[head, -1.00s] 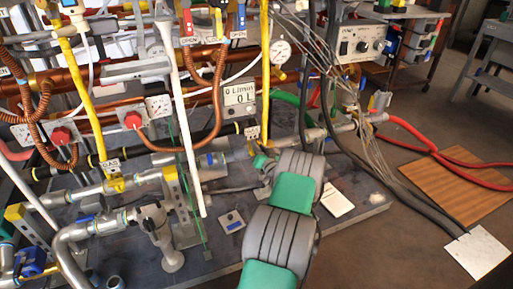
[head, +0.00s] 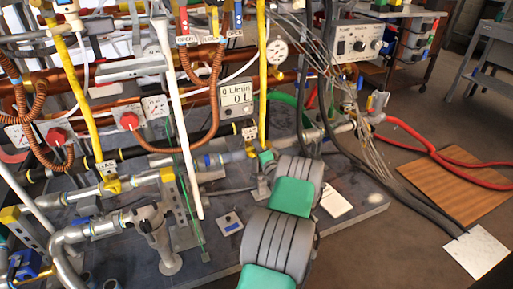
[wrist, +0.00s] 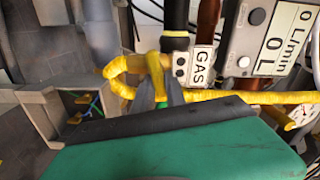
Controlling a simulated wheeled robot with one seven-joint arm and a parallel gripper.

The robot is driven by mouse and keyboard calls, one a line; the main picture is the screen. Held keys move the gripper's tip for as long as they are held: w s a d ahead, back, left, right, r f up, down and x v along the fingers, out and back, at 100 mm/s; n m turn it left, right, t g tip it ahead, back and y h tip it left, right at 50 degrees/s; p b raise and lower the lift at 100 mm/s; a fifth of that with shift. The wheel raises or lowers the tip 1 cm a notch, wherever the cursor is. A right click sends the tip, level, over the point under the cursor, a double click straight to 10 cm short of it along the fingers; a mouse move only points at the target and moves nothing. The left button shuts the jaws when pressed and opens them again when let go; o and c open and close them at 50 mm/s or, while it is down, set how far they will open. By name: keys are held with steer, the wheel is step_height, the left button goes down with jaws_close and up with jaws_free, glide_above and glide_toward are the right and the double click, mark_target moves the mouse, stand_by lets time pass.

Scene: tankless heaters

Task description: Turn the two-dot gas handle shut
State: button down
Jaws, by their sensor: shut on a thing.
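In the wrist view, a white GAS tag (wrist: 201,66) sits beside a small plate with two dark dots (wrist: 180,66). Left of the plate is the yellow gas handle (wrist: 154,68), next to the bent yellow pipe (wrist: 118,76). My gripper (wrist: 157,90) has its narrow grey fingers on either side of the handle's lower part, shut on it. The green gripper body covers the lower view and hides part of the valve. In the head view, my gripper (head: 265,157) is at the foot of the right yellow pipe (head: 262,75), below the dotted tag (head: 249,133).
A flow display (head: 237,95) stands just left of that pipe. Another GAS tag (head: 105,167) with yellow fittings is farther left. A white rod (head: 180,110), copper pipes and a cable bundle (head: 350,120) crowd the space.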

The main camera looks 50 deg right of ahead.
steer(key=shift+f+m, duration=0.25)
steer(key=shift+m, duration=0.85)
steer(key=c, duration=1.4)
jaws_free()
steer(key=shift+c, duration=0.2)
steer(key=p+v, duration=0.2)
steer(key=v, duration=0.5)
steer(key=shift+s+a, duration=0.2)
steer(key=shift+s, duration=0.15)
